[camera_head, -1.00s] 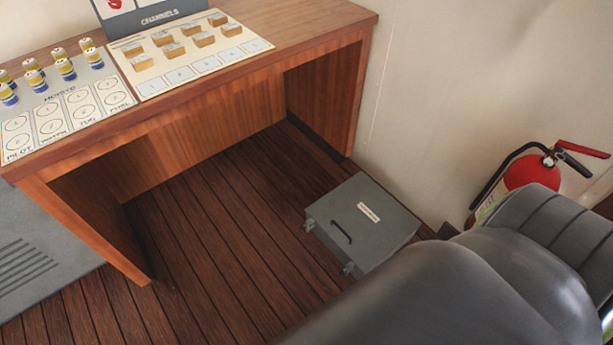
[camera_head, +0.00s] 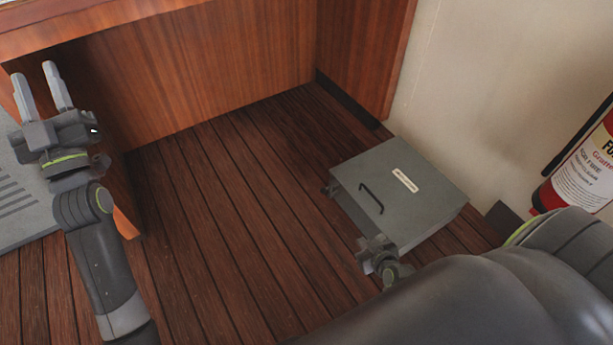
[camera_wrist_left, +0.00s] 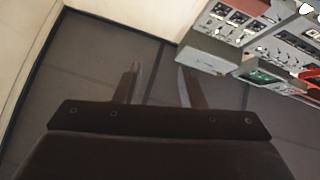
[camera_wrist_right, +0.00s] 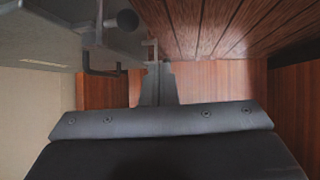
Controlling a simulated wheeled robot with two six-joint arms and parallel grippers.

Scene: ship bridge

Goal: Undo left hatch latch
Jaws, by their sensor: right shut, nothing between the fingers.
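The hatch (camera_head: 425,205) is a low grey box with a flat lid on the plank floor. Its lid has a black bar handle (camera_head: 371,197) and a small white label. One small latch (camera_head: 331,190) shows at the hatch's far left corner. My right gripper (camera_head: 368,245) is at the near front corner, covering the other latch spot; contact is unclear. In the right wrist view its fingers (camera_wrist_right: 158,85) are together and empty, just below a small light fitting on the hatch (camera_wrist_right: 45,35). My left gripper (camera_head: 42,85) is open and empty, raised at the left; its spread fingers show in the left wrist view (camera_wrist_left: 157,88).
A wooden desk (camera_head: 200,75) stands behind and left of the hatch. A pale wall (camera_head: 500,85) rises behind it on the right, with a red fire extinguisher (camera_head: 585,170). The plank floor (camera_head: 235,220) left of the hatch is clear.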

